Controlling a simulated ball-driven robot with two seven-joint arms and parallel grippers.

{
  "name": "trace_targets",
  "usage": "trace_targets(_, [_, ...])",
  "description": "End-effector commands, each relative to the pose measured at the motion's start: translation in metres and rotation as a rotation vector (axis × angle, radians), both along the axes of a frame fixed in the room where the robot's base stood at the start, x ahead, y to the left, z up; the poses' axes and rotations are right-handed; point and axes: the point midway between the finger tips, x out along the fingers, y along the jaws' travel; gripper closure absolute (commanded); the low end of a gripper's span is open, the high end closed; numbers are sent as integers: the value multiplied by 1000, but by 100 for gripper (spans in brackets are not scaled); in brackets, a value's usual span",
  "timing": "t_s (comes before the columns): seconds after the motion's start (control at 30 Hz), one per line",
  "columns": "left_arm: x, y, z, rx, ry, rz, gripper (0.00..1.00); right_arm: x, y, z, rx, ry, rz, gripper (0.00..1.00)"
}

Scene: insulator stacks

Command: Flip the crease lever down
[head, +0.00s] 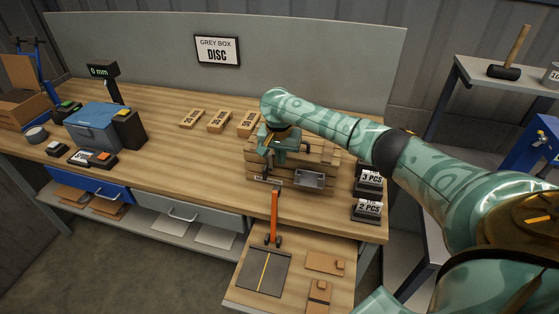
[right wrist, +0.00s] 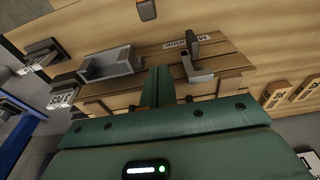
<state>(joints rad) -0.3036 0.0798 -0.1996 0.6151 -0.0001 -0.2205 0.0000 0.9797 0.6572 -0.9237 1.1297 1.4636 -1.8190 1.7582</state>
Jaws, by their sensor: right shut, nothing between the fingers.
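The crease lever (head: 274,212) is an orange bar standing upright on a dark hinge. The hinge is at the back edge of a dark grey plate (head: 277,279) with a yellow line, on a lower wooden side board. An orange tip, probably this lever's, shows at the top of the right wrist view (right wrist: 147,10). My right gripper (head: 281,158) is over the slatted wooden fixture, behind the lever and apart from it. Its green fingers (right wrist: 162,88) are together and empty. My left gripper is in neither view.
The wooden fixture (head: 262,175) carries a grey metal tray (head: 310,180) and a dark bracket (right wrist: 190,66). Wooden blocks (head: 219,120) lie behind it. Black label stands (head: 368,208) are to its right. Cardboard pieces (head: 325,263) lie right of the plate. A blue-grey box (head: 93,125) stands far left.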

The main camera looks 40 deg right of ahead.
Motion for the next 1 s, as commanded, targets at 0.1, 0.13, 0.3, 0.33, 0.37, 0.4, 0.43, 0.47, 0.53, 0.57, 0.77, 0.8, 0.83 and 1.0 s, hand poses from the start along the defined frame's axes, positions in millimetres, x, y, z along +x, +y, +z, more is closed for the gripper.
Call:
trace_targets(0.1, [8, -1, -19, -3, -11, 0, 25, 2, -3, -34, 0, 4, 1, 100])
trace_targets(0.13, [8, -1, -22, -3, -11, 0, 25, 3, -3, -40, 0, 4, 1, 100])
trace_targets(0.3, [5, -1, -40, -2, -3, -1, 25, 7, -8, -75, -1, 3, 1, 100])
trace_targets(0.33, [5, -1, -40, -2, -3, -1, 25, 6, -7, -76, -1, 3, 3, 100])
trace_targets(0.37, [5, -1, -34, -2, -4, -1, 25, 2, -2, -68, -1, -1, 6, 100])
trace_targets(0.4, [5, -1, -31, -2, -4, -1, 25, -3, 4, -65, -1, -1, 7, 100])
trace_targets(0.43, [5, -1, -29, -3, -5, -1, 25, -6, 6, -64, -1, 0, 7, 100])
trace_targets(0.47, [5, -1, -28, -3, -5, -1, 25, -8, 9, -63, -1, -1, 7, 100])
trace_targets(0.53, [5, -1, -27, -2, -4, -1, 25, -12, 15, -62, 0, -2, 5, 100])
trace_targets(0.57, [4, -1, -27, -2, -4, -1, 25, -14, 17, -62, 0, -2, 4, 100])
trace_targets(0.77, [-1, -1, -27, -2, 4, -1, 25, -19, 22, -62, -2, 0, 3, 100])
trace_targets(0.8, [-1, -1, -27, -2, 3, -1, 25, -19, 22, -62, -2, 0, 2, 100])
trace_targets(0.83, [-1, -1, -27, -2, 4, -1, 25, -19, 22, -62, -2, 0, 2, 100])
trace_targets(1.0, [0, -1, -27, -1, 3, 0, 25, -19, 22, -62, -1, 0, 2, 100])
